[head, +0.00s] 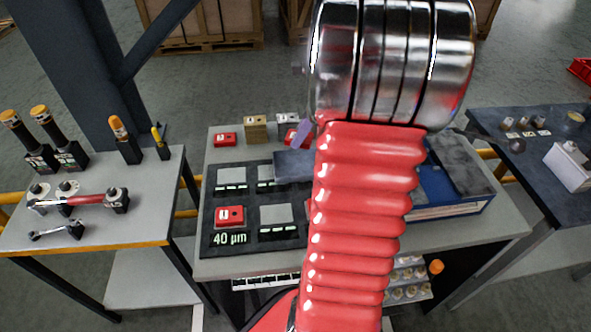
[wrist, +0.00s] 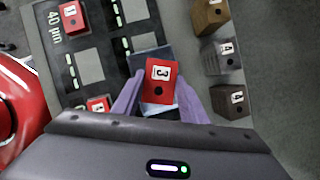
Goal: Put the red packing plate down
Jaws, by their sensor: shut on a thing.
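The red packing plate (wrist: 158,82) has a white label reading 3 and a dark hole. My gripper (wrist: 157,100) is shut on it, with one purple finger on each side. In the head view the plate (head: 293,138) shows just left of my arm, beside a purple finger (head: 304,133); the rest of my gripper is hidden. In the wrist view a blue-grey slab (wrist: 137,64) lies beneath the plate. I cannot tell whether the plate touches it. The dark tray (head: 245,192) has light square pads and a "40 µm" label; a red block (head: 229,216) labelled 1 sits there.
A red block (head: 225,139), a wooden block (head: 256,128) and a steel block (head: 288,120) stand behind the tray. Another red block (wrist: 98,103) shows left of my gripper. A blue box (head: 445,192) is right of my arm. A left table (head: 130,220) holds tools.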

